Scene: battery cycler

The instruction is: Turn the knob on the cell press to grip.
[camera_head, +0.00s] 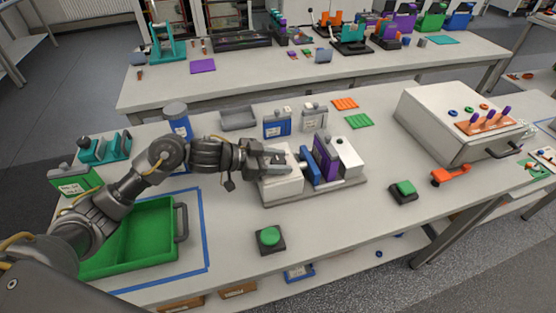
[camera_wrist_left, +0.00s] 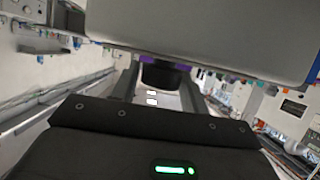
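The cell press (camera_head: 314,192) stands mid-table, with white end blocks and blue and purple plates on a grey base. My left gripper (camera_head: 279,161) is at the top of its left white block (camera_head: 281,187). I cannot make out the knob in the head view; the gripper covers that area. In the left wrist view, the fingers of my left gripper (camera_wrist_left: 160,90) are apart. A dark rounded piece (camera_wrist_left: 163,76), possibly the knob, shows between their tips. I cannot tell whether the fingers touch it. My right gripper is not in view.
A green tray (camera_head: 181,225) lies at left inside blue tape. Green buttons on black bases stand in front (camera_head: 269,238) and to the right (camera_head: 403,191) of the press. Blue (camera_head: 277,124) and grey (camera_head: 314,116) boxes stand behind it. A large white case (camera_head: 450,120) is at right.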

